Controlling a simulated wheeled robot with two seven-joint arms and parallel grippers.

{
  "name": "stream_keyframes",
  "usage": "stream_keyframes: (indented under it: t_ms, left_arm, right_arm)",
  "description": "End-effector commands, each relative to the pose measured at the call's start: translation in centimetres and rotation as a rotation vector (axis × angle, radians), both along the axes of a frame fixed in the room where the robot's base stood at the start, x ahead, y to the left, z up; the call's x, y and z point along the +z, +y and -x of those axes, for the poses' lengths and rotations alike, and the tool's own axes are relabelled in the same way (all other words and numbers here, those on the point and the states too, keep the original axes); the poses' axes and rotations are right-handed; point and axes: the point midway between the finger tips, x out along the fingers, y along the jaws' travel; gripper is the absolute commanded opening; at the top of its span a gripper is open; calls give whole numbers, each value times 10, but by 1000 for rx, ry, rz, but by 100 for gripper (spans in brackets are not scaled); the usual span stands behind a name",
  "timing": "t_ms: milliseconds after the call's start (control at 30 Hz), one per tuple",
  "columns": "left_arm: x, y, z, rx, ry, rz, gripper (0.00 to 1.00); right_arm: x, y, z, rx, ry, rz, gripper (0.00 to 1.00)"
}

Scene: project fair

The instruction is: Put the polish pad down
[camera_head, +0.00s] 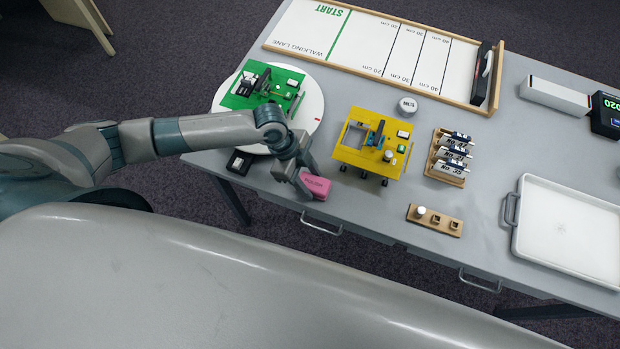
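The polish pad (317,187) is a small pink block with dark lettering. My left gripper (303,186) reaches in from the left and is shut on the pad near the table's front edge. Part of the pad is hidden by the fingers. I cannot tell whether its underside touches the table. My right gripper is not in view.
On the grey table (330,95), a green board (242,99) sits on a white round plate (314,105). A small black holder (240,162) is left of the gripper. A yellow board (352,155), a wooden rack (445,176), a wooden block (447,229) and a white tray (570,235) stand to the right.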

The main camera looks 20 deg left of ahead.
Motion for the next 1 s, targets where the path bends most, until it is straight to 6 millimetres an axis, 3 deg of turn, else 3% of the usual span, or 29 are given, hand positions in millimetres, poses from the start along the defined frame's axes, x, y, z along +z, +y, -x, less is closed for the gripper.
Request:
stream_keyframes:
  t_ms: [33,67,567,767,1000]
  left_arm:
    - [0,0,0,0,0,0,55]
    - [0,0,0,0,1,0,62]
    - [7,2,0,0,-1,0,62]
    - [27,12,-1,-1,-3,-1,62]
    - [67,29,-1,-1,-4,-1,62]
  right_arm:
    - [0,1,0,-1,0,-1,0]
    - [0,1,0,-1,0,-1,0]
    - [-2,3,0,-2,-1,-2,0]
    - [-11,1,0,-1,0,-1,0]
    - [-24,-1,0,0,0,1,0]
